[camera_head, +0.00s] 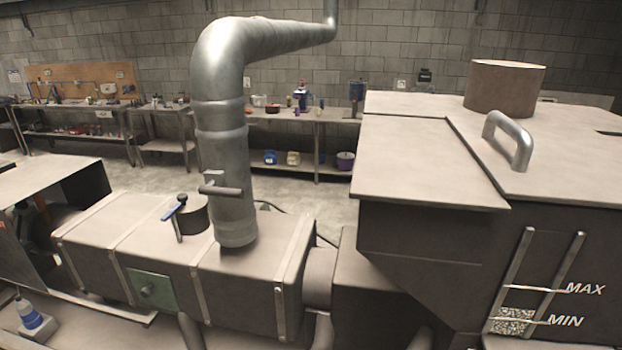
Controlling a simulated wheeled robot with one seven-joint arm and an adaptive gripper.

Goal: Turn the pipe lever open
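A thick grey metal pipe (222,140) rises from the long box-shaped duct and bends to the right near the top. A small lever (221,190) sits on the front of the pipe's lower part. Its dark bar lies about horizontal and points right, across the pipe. A bracket or plate (213,177) shows just above it. Left of the pipe, a short dark cylinder (190,217) on the duct carries a blue-tipped handle (173,211). My gripper is not in view, and nothing is seen touching the lever.
The duct (180,262) lies under the pipe. A large metal hopper (420,215) with a handle (510,140) and MAX and MIN marks fills the right. A spray bottle (33,318) stands lower left. Workbenches (310,113) line the back wall. Space left of the pipe above the duct is open.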

